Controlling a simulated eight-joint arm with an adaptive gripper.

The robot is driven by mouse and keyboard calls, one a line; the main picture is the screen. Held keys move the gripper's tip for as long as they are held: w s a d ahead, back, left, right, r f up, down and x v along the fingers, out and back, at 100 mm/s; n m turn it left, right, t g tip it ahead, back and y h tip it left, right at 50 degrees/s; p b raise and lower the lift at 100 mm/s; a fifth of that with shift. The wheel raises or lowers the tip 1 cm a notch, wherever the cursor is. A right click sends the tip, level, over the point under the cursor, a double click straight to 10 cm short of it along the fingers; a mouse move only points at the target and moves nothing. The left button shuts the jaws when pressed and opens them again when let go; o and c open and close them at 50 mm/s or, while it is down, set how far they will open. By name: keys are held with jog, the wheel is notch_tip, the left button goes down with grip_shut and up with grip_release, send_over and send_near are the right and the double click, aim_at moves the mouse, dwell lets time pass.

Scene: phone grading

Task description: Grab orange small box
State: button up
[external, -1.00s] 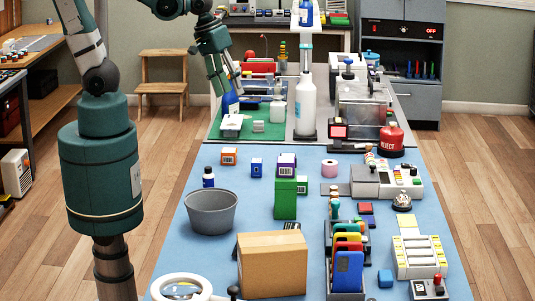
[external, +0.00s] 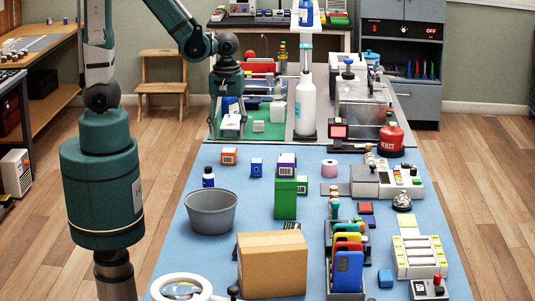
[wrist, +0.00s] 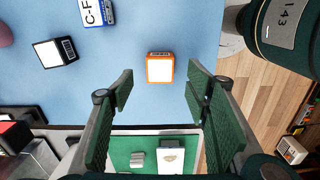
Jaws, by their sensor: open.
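The small orange box (external: 229,156) sits on the blue table near its far left part, in front of the green mat. In the wrist view the orange box (wrist: 160,68) shows a white top and lies beyond the fingertips, roughly centred between them. My gripper (external: 229,116) hangs pointing down over the green mat, behind the orange box in the external view. In the wrist view my gripper (wrist: 160,84) is open, its two green-padded fingers wide apart with nothing between them.
A blue box (external: 257,167) and a purple box (external: 287,164) stand right of the orange box. A tall white bottle (external: 306,105) stands right of my gripper.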

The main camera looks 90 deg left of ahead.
aim_at(229, 151)
jog(key=shift+f, duration=0.25)
jog(key=shift+f+b, duration=0.4)
jog(key=shift+f, duration=0.9)
jog(key=shift+f+b, duration=0.95)
jog(key=shift+f, duration=1.65)
jog(key=c, duration=1)
